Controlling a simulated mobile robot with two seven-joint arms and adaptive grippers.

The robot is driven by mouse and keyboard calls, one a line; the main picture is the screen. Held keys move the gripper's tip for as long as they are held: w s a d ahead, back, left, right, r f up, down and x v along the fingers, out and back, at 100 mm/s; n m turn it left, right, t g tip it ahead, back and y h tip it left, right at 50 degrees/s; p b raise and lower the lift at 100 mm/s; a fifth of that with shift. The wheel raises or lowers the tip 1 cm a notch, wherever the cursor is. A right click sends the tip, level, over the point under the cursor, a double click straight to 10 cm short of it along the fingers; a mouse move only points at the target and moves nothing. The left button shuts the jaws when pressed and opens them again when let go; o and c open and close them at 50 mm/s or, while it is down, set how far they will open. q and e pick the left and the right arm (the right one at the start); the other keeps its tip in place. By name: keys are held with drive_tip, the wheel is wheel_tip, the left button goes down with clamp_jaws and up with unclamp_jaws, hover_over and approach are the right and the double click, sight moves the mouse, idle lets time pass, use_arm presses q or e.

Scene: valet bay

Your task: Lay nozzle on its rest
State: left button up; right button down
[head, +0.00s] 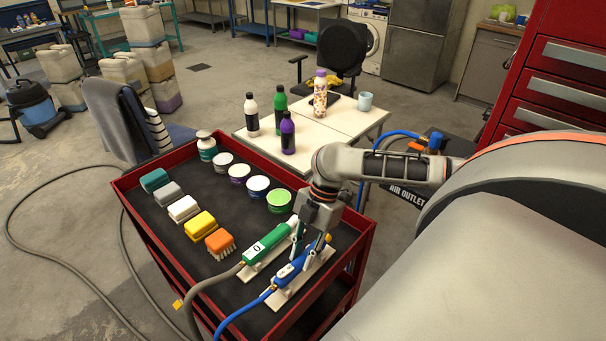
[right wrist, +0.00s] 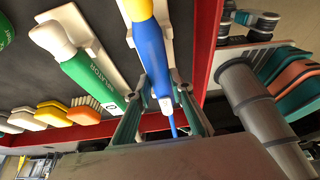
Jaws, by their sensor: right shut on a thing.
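The blue nozzle (head: 288,272) has a yellow part and a blue hose at its rear end. It lies along a pale rest (head: 284,297) at the cart's near right corner; whether it touches the rest or is just above it I cannot tell. My right gripper (head: 312,250) reaches down over it, its fingers on either side. In the right wrist view the blue nozzle (right wrist: 151,50) runs between the fingers (right wrist: 160,92), which are shut on it. The green nozzle (head: 266,243) with a grey hose lies on a rest beside it. My left gripper is not in view.
The red cart (head: 131,208) has a raised rim. Several brushes or sponges, including an orange brush (head: 219,242), and several tubs, including a green-lidded one (head: 279,200), stand on it. A white table (head: 330,120) with bottles is behind. The grey hose (head: 205,287) crosses the near rim.

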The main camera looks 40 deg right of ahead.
drive_tip(key=shift+f, duration=0.35)
drive_tip(key=c, duration=1.8)
unclamp_jaws()
drive_tip(key=shift+o, duration=0.2)
drive_tip(key=shift+r, duration=0.25)
drive_tip(key=v, duration=1.2)
drive_tip(key=shift+r, duration=0.2)
